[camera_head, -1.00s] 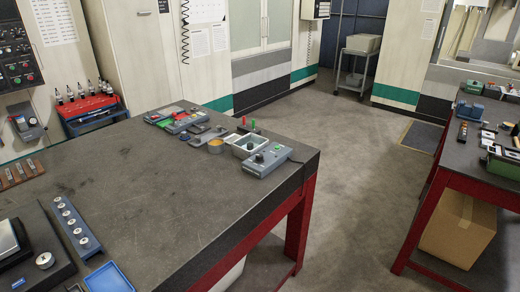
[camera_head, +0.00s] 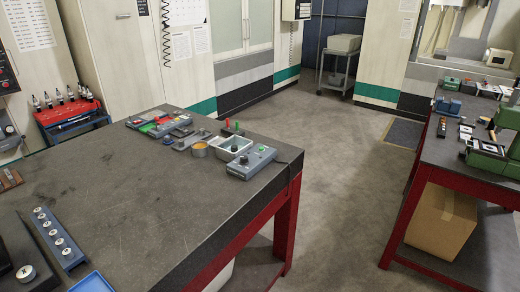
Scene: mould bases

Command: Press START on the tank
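On the near corner of the dark workbench (camera_head: 150,205) stands a grey control box (camera_head: 251,164) with a dark knob and small buttons on its sloped top. Just behind it is a small light-rimmed open basin (camera_head: 221,154), with a green and a red upright piece beside it. Which of these is the tank, and any START lettering, is too small to tell. My gripper is not in view.
A blue strip with round fittings (camera_head: 59,238) lies at the front left. A second red-framed bench (camera_head: 440,150) stands right, with a cardboard box (camera_head: 432,220) beneath. Open floor (camera_head: 340,180) lies between.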

